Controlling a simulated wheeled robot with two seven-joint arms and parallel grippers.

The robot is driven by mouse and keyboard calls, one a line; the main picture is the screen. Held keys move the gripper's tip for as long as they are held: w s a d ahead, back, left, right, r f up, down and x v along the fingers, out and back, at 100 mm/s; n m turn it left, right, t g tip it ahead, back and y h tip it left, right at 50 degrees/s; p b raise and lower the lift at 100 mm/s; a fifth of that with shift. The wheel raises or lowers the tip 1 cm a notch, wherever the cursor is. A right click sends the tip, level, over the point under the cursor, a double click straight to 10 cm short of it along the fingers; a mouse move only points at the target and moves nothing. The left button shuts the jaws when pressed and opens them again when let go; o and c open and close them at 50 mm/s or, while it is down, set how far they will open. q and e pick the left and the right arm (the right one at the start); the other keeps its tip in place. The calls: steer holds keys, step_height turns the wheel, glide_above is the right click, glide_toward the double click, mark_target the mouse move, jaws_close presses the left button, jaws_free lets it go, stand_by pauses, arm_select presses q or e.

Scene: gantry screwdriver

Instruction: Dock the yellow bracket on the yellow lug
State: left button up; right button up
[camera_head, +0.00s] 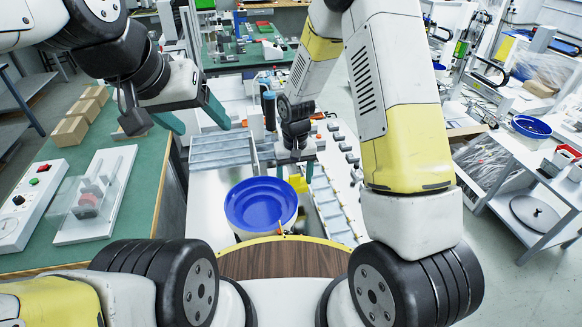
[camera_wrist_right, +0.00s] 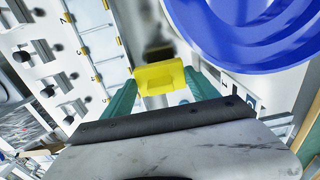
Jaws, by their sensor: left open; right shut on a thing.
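The yellow bracket (camera_wrist_right: 160,77) is a small block between the teal fingers of my right gripper (camera_wrist_right: 163,88), which is shut on it. In the head view the yellow bracket (camera_head: 298,184) shows just below my right gripper (camera_head: 295,171), right of the blue bowl. A dark block lies just beyond the bracket in the wrist view; I cannot tell whether they touch. I cannot make out the yellow lug for certain. My left gripper (camera_head: 194,116) is open and empty, at the upper left, above the gap beside the green-topped table.
A blue bowl (camera_head: 262,204) stands close to my right gripper, also in the wrist view (camera_wrist_right: 250,28). A rail with small yellow clips (camera_head: 333,212) runs on its right. Grey trays (camera_head: 220,150) lie behind it. The green-topped table (camera_head: 140,190) holds boxes and a control panel.

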mark_target(295, 185)
steer(key=shift+f, duration=2.75)
steer(key=shift+f, duration=0.2)
steer(key=o, duration=1.4)
steer(key=shift+r, duration=0.1)
